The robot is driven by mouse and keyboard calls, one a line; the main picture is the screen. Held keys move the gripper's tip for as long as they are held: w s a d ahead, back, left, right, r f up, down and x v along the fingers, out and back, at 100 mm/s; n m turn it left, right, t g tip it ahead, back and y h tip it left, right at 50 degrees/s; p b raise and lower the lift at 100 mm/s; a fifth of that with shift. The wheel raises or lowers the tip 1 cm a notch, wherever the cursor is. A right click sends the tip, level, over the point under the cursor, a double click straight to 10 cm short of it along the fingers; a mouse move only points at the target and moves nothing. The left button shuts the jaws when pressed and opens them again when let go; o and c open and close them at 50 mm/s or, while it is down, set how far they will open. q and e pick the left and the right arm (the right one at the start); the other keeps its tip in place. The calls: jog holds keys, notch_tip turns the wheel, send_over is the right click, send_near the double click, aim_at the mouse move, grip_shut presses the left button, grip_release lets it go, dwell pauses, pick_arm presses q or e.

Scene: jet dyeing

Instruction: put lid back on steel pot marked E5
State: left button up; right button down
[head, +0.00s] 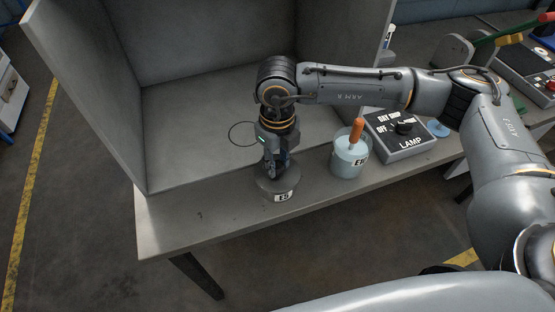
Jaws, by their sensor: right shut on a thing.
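The steel pot marked E5 (281,194) stands upright near the front edge of the grey table. My right gripper (273,175) points down right over the pot's top. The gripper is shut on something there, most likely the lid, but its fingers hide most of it. I cannot tell whether the lid rests on the pot's rim or is a little above it. My left gripper is not in view.
A pale blue beaker (349,158) with an orange-handled tool stands right of the pot. A lamp switch box (402,143) is further right. A grey booth wall (85,100) rises at left. The table's front left (190,217) is clear.

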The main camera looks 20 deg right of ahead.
jog(key=shift+b, duration=0.7)
dwell(1.1)
jog(key=shift+f+b, duration=0.2)
jog(key=shift+b, duration=0.7)
dwell(1.0)
dwell(0.3)
jog(key=c, duration=1)
grip_release()
jog(key=shift+o, duration=0.4)
jog(key=o, duration=0.4)
jog(key=shift+o, duration=0.2)
jog(key=shift+r, duration=0.1)
